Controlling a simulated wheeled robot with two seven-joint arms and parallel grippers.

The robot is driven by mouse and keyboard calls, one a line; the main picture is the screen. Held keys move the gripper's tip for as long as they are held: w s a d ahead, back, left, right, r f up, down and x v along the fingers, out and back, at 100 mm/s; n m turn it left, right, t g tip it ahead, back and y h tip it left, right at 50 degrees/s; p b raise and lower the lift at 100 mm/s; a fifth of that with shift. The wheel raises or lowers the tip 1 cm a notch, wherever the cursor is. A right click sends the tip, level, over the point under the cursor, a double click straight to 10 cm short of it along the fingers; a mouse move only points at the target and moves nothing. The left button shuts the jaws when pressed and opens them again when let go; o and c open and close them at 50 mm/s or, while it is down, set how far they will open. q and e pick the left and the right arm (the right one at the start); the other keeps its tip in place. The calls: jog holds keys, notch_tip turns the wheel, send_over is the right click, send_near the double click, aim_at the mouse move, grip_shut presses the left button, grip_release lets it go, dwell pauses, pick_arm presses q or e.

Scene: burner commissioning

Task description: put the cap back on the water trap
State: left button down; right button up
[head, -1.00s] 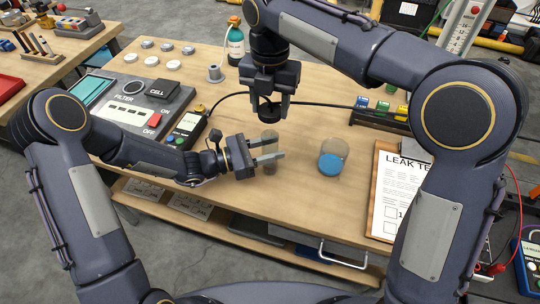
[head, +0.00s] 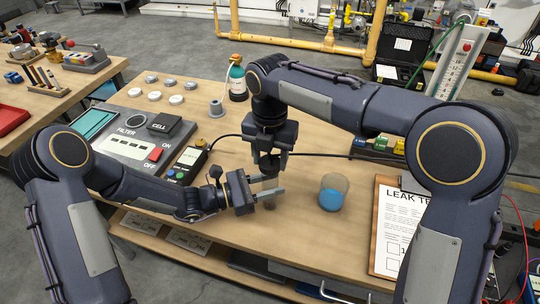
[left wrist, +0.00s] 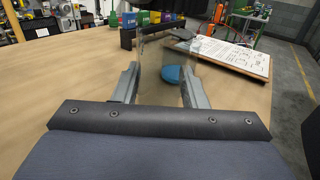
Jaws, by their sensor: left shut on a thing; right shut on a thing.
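The water trap (head: 270,183), a clear cylinder, stands upright on the table between the fingers of my left gripper (head: 272,190), which is shut on it. It also shows as a clear body between the fingers in the left wrist view (left wrist: 153,62). My right gripper (head: 270,158) points down from above and is shut on the black cap (head: 269,163). The cap is right over the top of the trap. Fingers hide part of the joint, so I cannot tell whether the cap is seated.
A clear rounded jar with blue in it (head: 333,193) stands just right of the trap. A clipboard (head: 386,230) lies further right. A filter panel (head: 135,140) and handheld meter (head: 188,160) lie left. A black cable runs behind my right gripper.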

jog(key=shift+f, duration=0.85)
jog(key=shift+f, duration=0.55)
